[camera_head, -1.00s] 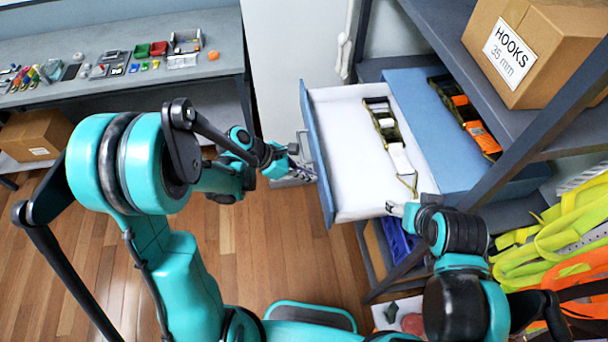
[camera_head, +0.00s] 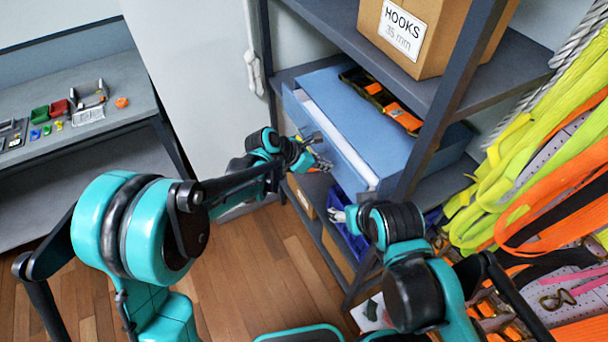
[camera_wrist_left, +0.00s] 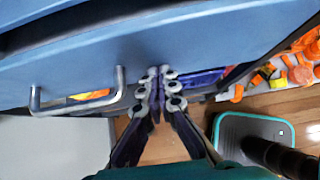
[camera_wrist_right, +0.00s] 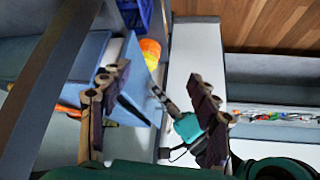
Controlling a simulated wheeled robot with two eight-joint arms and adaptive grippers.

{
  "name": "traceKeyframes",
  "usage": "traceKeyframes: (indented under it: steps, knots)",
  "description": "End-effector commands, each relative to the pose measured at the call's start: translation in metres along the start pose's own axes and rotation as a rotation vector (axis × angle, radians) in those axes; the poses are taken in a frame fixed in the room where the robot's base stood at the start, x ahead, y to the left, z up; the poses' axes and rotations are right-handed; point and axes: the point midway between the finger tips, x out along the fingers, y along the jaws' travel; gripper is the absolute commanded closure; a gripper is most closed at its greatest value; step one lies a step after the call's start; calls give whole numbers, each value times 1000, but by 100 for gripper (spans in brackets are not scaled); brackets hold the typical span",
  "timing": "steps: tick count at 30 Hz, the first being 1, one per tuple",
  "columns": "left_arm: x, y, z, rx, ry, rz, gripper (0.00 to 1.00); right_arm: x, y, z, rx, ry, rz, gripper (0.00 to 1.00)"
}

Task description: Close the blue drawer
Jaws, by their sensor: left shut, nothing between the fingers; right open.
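The blue drawer (camera_head: 313,118) stands slightly out of its shelf unit in the head view. Only a narrow white strip of its inside shows behind the front. In the left wrist view the blue front (camera_wrist_left: 90,62) fills the top, with a metal bar handle (camera_wrist_left: 78,107) at left. My left gripper (camera_head: 322,164) is shut and empty, at the drawer's front, right of the handle in the wrist view; I cannot tell if it touches. My right gripper (camera_wrist_right: 155,88) is open and empty; in the head view (camera_head: 338,214) it is near the drawer's lower right end.
A dark shelf upright (camera_head: 450,95) stands right of the drawer. A cardboard box marked HOOKS (camera_head: 425,35) sits on the shelf above. Yellow and orange straps (camera_head: 545,150) hang at right. A blue bin (camera_head: 345,232) is below. The wooden floor (camera_head: 255,270) at front left is open.

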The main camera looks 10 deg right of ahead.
Motion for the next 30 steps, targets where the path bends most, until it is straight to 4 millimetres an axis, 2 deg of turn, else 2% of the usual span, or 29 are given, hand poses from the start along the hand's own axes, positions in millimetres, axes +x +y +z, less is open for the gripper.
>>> traceKeyframes:
  steps: [3,10,25,30]
  knots:
    - [14,0,13,2,-1,-1,100,3,0,2,0,0,0,38]
    - [26,0,26,1,0,-1,100,4,0,3,0,0,0,38]
    - [29,0,31,-1,-5,1,100,4,0,3,0,0,0,38]
    - [24,4,26,-2,-6,1,100,6,0,4,0,0,0,38]
